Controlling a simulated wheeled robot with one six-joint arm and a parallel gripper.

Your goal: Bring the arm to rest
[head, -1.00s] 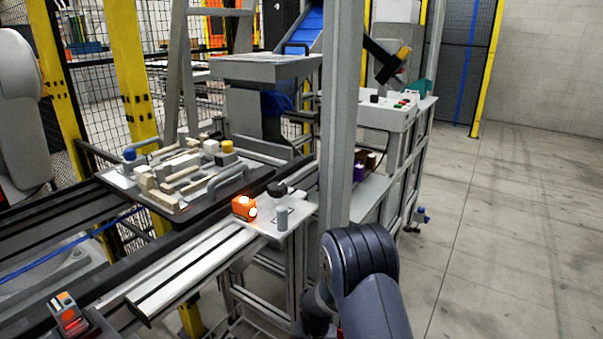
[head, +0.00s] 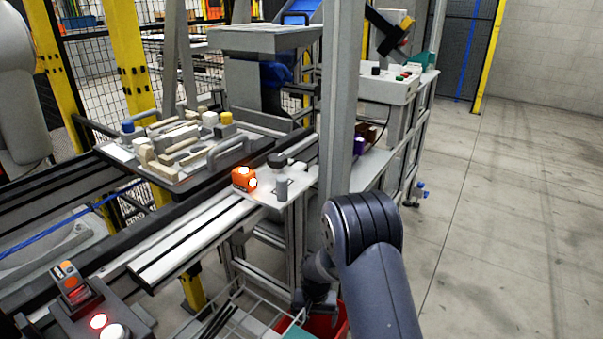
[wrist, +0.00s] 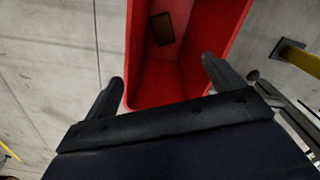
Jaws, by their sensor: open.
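My arm shows at the lower middle of the head view, bent down in front of a grey post. My gripper (wrist: 160,92) is open in the wrist view, its two dark fingers spread wide with nothing between them. It hangs above a red bin (wrist: 140,60). A small brown flat piece (wrist: 162,28) lies in the bin. The bin also shows partly in the head view (head: 338,325), behind my arm; my fingers cannot be made out there.
A pallet fixture (head: 165,178) with several light blocks sits on the conveyor at left. An orange device (head: 243,179) stands on a small plate beside the grey post (head: 342,100). A wire basket (head: 240,305) is below. The floor at right is clear.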

